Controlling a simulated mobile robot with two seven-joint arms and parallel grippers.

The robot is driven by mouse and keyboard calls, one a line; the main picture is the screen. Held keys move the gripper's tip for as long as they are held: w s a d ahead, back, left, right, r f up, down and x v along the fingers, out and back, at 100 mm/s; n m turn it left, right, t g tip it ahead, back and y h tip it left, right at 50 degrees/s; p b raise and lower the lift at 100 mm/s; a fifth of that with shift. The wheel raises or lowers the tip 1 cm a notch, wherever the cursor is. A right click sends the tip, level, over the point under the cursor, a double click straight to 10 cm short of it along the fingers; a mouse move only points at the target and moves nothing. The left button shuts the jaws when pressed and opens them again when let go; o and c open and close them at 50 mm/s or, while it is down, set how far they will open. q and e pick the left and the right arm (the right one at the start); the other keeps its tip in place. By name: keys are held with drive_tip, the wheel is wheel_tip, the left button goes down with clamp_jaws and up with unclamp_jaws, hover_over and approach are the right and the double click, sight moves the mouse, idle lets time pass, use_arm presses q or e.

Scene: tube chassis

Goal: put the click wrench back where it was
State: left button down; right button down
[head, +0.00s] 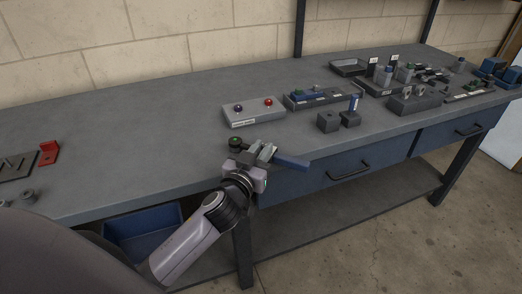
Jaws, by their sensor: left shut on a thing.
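My left gripper (263,153) is over the front edge of the workbench, near its middle. It is shut on the click wrench, whose blue handle (292,162) sticks out to the right of the jaws, beyond the bench edge. A dark round part with a green spot (236,142) shows just left of the jaws; I cannot tell whether it belongs to the wrench. The jaws hide the wrench's middle. My right gripper is not in view.
On the grey workbench (120,120), a panel with purple and red knobs (253,111) stands behind the gripper. Two dark blocks (328,121) and a tray with blue parts (318,97) are to the right. A red bracket (48,152) is far left. The left-middle top is clear.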

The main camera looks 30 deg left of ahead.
use_arm(q)
drive_tip(key=shift+f, duration=0.15)
drive_tip(key=c, duration=1)
unclamp_jaws()
drive_tip(key=shift+f, duration=0.1)
drive_tip(key=shift+s, duration=0.15)
drive_tip(key=shift+s+b, duration=0.55)
drive_tip(key=shift+s, duration=2.85)
drive_tip(key=s+d+f+m+g+h+p, duration=0.1)
drive_tip(key=s+d+f+g+h+p, duration=0.1)
drive_tip(key=s+f, duration=0.6)
drive_tip(key=s+d+f+m+g+h+p, duration=0.1)
drive_tip(key=s+d+f+m+g+p, duration=0.1)
drive_tip(key=s+f+g, duration=0.3)
drive_tip(key=s+d+f, duration=0.1)
drive_tip(key=s+f, duration=0.3)
drive_tip(key=f, duration=0.1)
drive_tip(key=shift+d+f+h, duration=0.3)
drive_tip(key=shift+d+h, duration=0.05)
drive_tip(key=shift+h, duration=0.05)
